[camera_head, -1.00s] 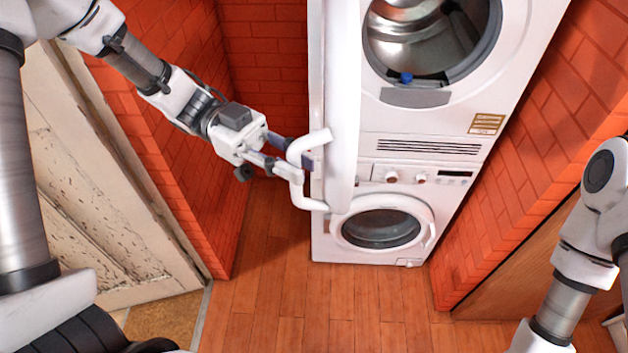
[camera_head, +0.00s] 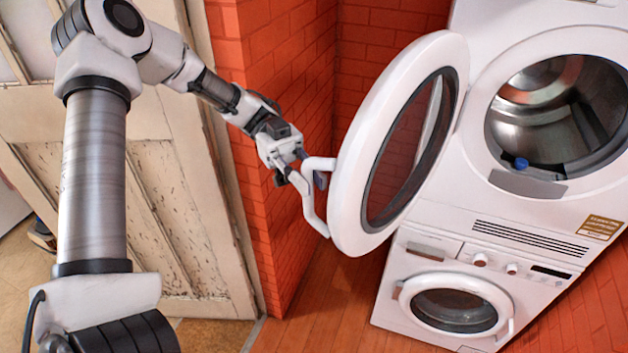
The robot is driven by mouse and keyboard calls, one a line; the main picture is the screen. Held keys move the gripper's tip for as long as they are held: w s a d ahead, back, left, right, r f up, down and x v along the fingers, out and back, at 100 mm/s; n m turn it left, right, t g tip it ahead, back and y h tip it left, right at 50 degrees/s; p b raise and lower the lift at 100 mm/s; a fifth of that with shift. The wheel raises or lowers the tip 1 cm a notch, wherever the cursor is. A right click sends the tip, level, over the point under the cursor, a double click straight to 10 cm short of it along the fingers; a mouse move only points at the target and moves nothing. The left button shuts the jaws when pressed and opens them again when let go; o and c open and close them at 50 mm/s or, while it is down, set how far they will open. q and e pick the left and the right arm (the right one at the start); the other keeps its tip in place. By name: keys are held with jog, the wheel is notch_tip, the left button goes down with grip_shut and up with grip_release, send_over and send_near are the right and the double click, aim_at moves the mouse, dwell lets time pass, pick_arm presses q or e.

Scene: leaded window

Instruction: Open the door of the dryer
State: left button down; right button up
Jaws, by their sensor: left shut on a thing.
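The dryer (camera_head: 455,185) is the upper white machine of a stack at the right. Its round white door (camera_head: 352,190) with a dark glass pane stands swung open to the left, hinged at the left side of the opening. The steel drum (camera_head: 560,110) shows inside, with a small blue part at its lower front. My left gripper (camera_head: 306,180) is shut on the door's white handle (camera_head: 310,208) at the door's outer left edge. The fingers partly hide behind the handle. My right gripper is not in view.
A white washing machine (camera_head: 392,290) stands under the dryer. A red brick wall (camera_head: 270,130) rises close to my left forearm. A worn cream wooden door (camera_head: 190,240) is at the left. Wooden floor (camera_head: 335,295) lies clear below the dryer door.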

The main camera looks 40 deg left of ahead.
pick_arm(q)
jog(key=shift+d, duration=0.15)
jog(key=c, duration=1.1)
grip_release()
jog(key=shift+d, duration=0.15)
jog(key=v, duration=0.7)
jog(key=shift+w+a, duration=0.1)
jog(key=shift+a, duration=0.3)
jog(key=shift+d, duration=0.1)
jog(key=x, duration=0.8)
jog(key=shift+d, duration=0.35)
jog(key=shift+a, duration=0.1)
